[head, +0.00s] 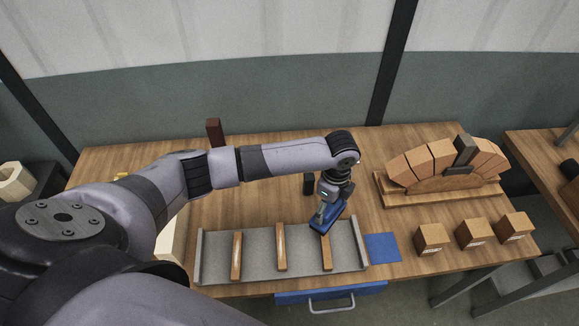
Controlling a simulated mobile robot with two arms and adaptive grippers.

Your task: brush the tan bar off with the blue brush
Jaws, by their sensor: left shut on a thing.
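My left gripper (326,206) is shut on the blue brush (323,223), with the fingers pointing down. The brush is over the far end of the right-hand tan bar (327,260), and I cannot tell whether it touches it. Two more tan bars, one at the left (237,258) and one in the middle (281,248), lie apart in the same grey tray (259,243). Pale marks show on the tops of the bars. The brush hides the far end of the right-hand bar. My right gripper is not in view.
A blue mat (383,247) lies right of the tray. Several blocks, such as this one (430,238), stand at the front right. A brick arch (441,164) on a wooden base stands at the back right. A dark brown block (214,131) stands at the back edge.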

